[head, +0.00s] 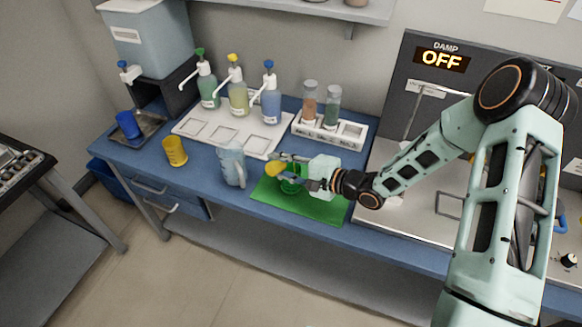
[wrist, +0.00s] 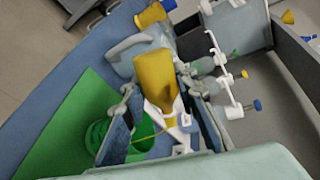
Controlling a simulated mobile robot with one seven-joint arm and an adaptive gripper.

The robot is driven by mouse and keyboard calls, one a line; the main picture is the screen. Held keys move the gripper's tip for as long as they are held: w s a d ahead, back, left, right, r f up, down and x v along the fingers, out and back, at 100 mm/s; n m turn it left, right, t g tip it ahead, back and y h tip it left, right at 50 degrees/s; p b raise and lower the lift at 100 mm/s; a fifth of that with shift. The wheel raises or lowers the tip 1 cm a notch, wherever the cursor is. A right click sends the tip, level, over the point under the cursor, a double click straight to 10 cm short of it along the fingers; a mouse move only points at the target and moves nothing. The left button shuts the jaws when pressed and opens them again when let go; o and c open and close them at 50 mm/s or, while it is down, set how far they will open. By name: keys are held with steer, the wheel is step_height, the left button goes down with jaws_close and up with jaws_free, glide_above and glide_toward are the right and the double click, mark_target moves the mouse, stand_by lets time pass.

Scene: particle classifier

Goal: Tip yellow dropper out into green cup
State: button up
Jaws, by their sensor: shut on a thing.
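My gripper (head: 287,167) is shut on the yellow dropper (head: 273,170), just above the green mat (head: 318,207). In the wrist view the dropper (wrist: 156,80) lies tilted between the fingers (wrist: 158,118), its wide yellow end pointing away from the gripper. A thin yellow line runs near its lower end; I cannot tell what it is. The green cup (head: 291,187) stands on the mat, below the gripper and partly hidden by it. In the wrist view the cup (wrist: 97,132) is behind the left finger. Whether anything is in it is hidden.
A clear jug (head: 232,164) stands close left of the mat. A yellow cup (head: 174,151) and a blue cup (head: 128,125) are farther left. A white tray (head: 222,133) with pump bottles and a vial rack (head: 328,130) stand behind. The bench's front edge is near.

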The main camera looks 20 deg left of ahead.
steer(key=shift+w+d+r+m+g+y+p, duration=0.15)
steer(key=shift+w+r+m+g+y+p, duration=0.2)
steer(key=shift+m+p, duration=0.55)
steer(key=shift+w+d+r+m+g+y+p, duration=0.15)
steer(key=shift+r+m+g+p, duration=0.3)
steer(key=shift+m+p, duration=0.45)
stand_by(6.2)
